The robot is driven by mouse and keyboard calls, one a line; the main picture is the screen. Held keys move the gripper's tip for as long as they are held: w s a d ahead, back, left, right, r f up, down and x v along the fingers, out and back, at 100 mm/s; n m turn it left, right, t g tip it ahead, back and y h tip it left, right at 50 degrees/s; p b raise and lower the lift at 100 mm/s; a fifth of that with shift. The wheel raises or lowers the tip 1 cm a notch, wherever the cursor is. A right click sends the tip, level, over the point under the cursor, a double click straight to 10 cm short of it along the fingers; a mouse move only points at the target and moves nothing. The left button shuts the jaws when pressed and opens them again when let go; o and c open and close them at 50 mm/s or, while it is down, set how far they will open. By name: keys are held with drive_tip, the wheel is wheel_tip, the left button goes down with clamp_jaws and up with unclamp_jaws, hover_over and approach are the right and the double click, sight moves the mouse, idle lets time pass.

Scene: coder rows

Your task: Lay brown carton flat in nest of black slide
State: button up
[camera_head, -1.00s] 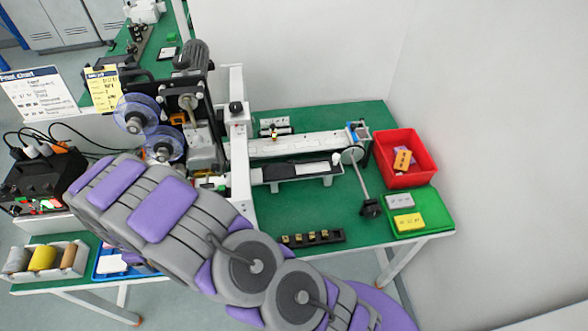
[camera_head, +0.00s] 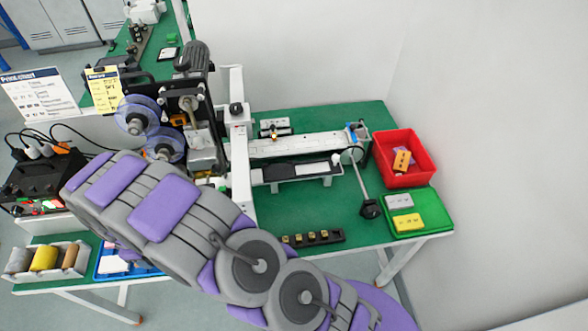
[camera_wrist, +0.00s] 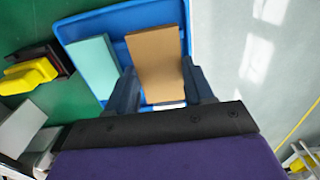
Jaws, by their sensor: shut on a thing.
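The brown carton (camera_wrist: 155,62) is between the two dark fingers of my gripper (camera_wrist: 162,92) in the wrist view, over the blue tray (camera_wrist: 117,18). My gripper is shut on it. I cannot tell whether the carton still touches the tray. In the head view, my arm hides my gripper and the brown carton; part of the blue tray (camera_head: 103,274) shows at the front left. The black slide (camera_head: 283,174) lies along the white-legged rail unit in the middle of the green bench. Its nest is too small to make out.
A teal carton (camera_wrist: 93,66) lies left of the brown one in the blue tray. A yellow part (camera_wrist: 28,75) sits farther left. A red bin (camera_head: 388,178) and a green tray (camera_head: 432,205) stand at the bench's right. A reel machine (camera_head: 190,110) rises behind my arm.

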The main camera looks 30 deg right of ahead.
drive_tip(key=shift+r+p, duration=0.4)
drive_tip(key=shift+r, duration=1.05)
